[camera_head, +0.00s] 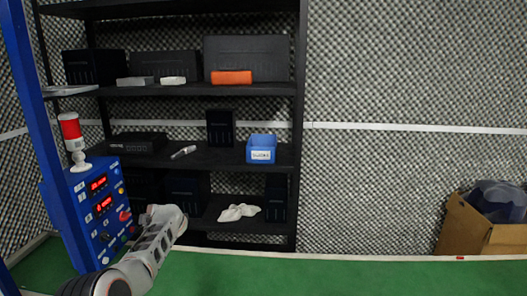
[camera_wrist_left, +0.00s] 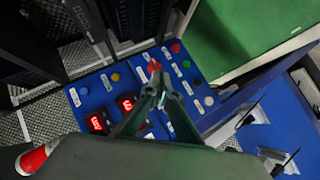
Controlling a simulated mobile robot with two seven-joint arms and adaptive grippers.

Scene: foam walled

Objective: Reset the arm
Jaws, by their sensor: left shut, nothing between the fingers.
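My left arm (camera_head: 150,247) reaches in from the lower left in the head view, in front of a blue control panel (camera_head: 83,203). Its gripper cannot be made out clearly there. In the left wrist view my left gripper (camera_wrist_left: 157,76) is shut and empty, with its fingertips over the blue panel (camera_wrist_left: 95,92). A red knob (camera_wrist_left: 154,66) shows right by the fingertips; I cannot tell whether they touch. The panel carries two lit red displays (camera_wrist_left: 97,122) and several coloured buttons. My right gripper is not in view.
A red and white signal lamp (camera_head: 71,137) stands on the panel. Behind is a black shelf (camera_head: 262,89) with dark boxes, an orange box (camera_head: 231,77) and a blue bin (camera_head: 261,148). A cardboard box (camera_head: 463,228) stands at the right. The green surface (camera_head: 330,275) between is clear.

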